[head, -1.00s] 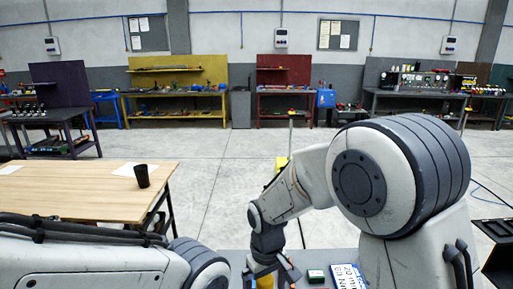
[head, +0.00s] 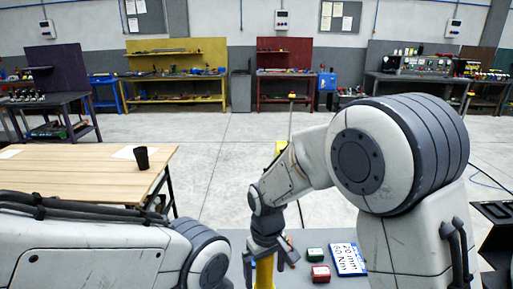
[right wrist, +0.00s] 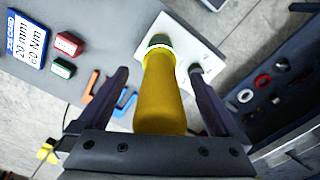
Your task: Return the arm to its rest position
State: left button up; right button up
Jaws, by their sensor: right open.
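My right gripper (head: 264,272) points down over the grey bench (head: 237,240) in the head view. In the right wrist view the open right gripper (right wrist: 160,85) has one dark finger on each side of a yellow cylinder (right wrist: 163,95). A gap shows between each finger and the cylinder, so it does not look gripped. The cylinder's far end is green with a pale ring, over a white plate (right wrist: 185,45). The yellow cylinder also shows below the gripper in the head view (head: 264,274). My left arm crosses the lower left, with its gripper out of frame.
A red box (head: 320,273), a green box (head: 315,254) and a blue-edged sign (head: 348,259) lie right of the gripper. Orange and blue hooked tools (right wrist: 108,97) lie near the left finger. A wooden table (head: 90,175) with a black cup (head: 141,158) stands at left.

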notch_tip(320, 180, up, 8)
jog(key=p, duration=0.5)
jog(key=shift+f+p, duration=0.15)
jog(key=shift+p, duration=0.15)
